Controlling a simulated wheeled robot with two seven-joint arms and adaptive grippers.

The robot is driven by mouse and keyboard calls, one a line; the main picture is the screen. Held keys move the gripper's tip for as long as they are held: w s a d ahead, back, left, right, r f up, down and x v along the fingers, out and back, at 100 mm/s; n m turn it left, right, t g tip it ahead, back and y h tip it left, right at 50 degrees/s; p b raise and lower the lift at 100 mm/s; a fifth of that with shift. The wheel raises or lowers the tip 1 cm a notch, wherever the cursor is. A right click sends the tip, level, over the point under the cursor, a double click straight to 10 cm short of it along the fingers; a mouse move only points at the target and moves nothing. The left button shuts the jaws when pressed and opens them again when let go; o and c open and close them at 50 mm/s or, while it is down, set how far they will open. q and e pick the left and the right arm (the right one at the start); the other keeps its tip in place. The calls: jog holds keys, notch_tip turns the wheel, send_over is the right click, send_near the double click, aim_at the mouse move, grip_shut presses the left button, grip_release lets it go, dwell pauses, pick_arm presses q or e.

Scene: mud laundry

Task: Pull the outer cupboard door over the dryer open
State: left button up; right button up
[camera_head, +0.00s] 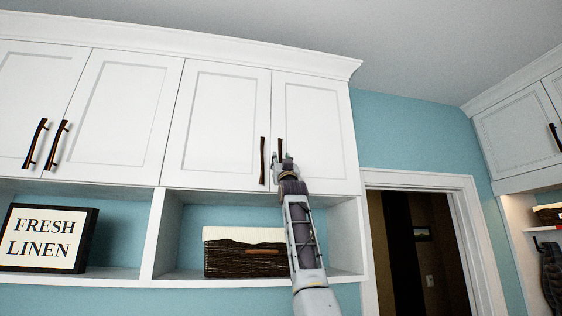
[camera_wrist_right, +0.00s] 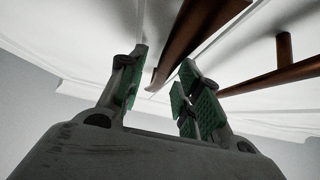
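The outer cupboard door (camera_head: 318,125) is the rightmost white panel door of the row in the head view, and it looks closed. Its dark brown bar handle (camera_head: 280,148) is partly hidden by my right gripper (camera_head: 284,161), which is at the handle's lower part. In the wrist view my right gripper (camera_wrist_right: 163,88) is open, with green pads on its fingers. A brown handle (camera_wrist_right: 195,40) runs up from the gap between the fingertips; I cannot tell whether they touch it. My left gripper is not in view.
The neighbouring door's handle (camera_head: 262,160) is close on the left; a second handle also shows in the wrist view (camera_wrist_right: 270,78). Below is an open shelf with a wicker basket (camera_head: 245,262) and a "FRESH LINEN" sign (camera_head: 42,238). A doorway (camera_head: 415,245) is at right.

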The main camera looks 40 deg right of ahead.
grip_shut()
jog(key=shift+s, duration=0.2)
dwell(0.5)
